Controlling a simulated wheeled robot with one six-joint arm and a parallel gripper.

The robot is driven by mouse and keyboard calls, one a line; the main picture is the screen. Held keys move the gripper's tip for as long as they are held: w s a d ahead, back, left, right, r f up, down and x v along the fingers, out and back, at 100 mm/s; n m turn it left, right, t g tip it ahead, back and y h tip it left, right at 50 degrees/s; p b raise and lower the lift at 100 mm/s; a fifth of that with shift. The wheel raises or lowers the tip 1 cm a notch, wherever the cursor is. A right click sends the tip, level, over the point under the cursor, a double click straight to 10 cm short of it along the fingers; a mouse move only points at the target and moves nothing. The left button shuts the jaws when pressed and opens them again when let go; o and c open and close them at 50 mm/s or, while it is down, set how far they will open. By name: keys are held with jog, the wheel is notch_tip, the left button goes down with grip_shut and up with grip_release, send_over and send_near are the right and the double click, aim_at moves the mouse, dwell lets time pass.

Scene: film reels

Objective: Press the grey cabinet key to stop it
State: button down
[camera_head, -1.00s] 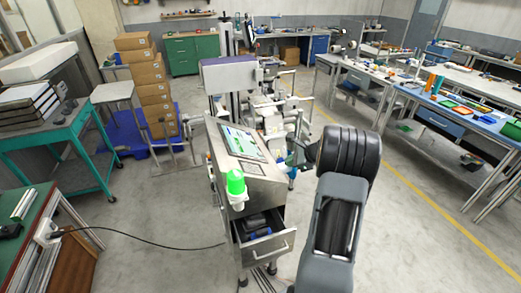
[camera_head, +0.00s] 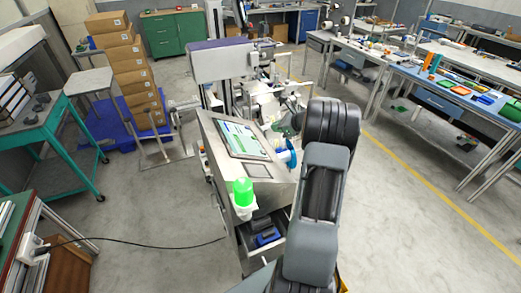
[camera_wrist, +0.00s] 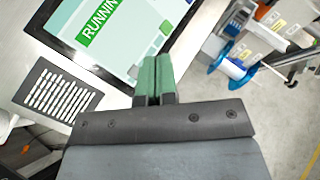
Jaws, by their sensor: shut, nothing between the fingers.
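The grey metal cabinet (camera_head: 222,170) stands in the middle of the head view with a sloped top. Its screen (camera_head: 243,138) also shows in the wrist view (camera_wrist: 122,42), with a green field reading "RUNNIN…", cut off by the frame. A dark panel with rows of white marks (camera_wrist: 58,92) lies beside the screen. I cannot make out a separate grey key. My gripper (camera_wrist: 155,76) is shut and empty, its green fingers side by side over the screen's lower right edge in the wrist view. My arm hides part of the cabinet's right side in the head view.
A lit green lamp (camera_head: 243,191) stands on the cabinet's front corner, above an open drawer (camera_head: 266,237). A machine with blue-flanged reels (camera_wrist: 228,54) is behind the cabinet. A black cable (camera_head: 140,246) crosses the floor at left. Open floor lies at right.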

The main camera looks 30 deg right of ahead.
aim_at(263, 152)
jog(key=a+f+b, duration=0.1)
jog(key=f+b, duration=0.1)
jog(key=a+f+b, duration=0.1)
jog(key=f+b, duration=0.1)
jog(key=f, duration=0.1)
jog(key=a+f+b, duration=0.2)
jog(key=b, duration=0.1)
jog(key=shift+w+f, duration=0.15)
jog(key=shift+f, duration=0.25)
jog(key=shift+f, duration=0.15)
dwell(2.1)
jog(key=shift+a+f+b, duration=0.15)
jog(key=shift+f+b, duration=0.05)
jog(key=shift+b, duration=0.15)
jog(key=shift+a+f+b, duration=0.25)
jog(key=shift+f+b, duration=0.15)
dwell(0.6)
jog(key=shift+r, duration=0.1)
dwell(0.4)
jog(key=shift+d+r+p, duration=0.45)
jog(key=shift+r+p, duration=0.2)
jog(key=shift+r, duration=0.15)
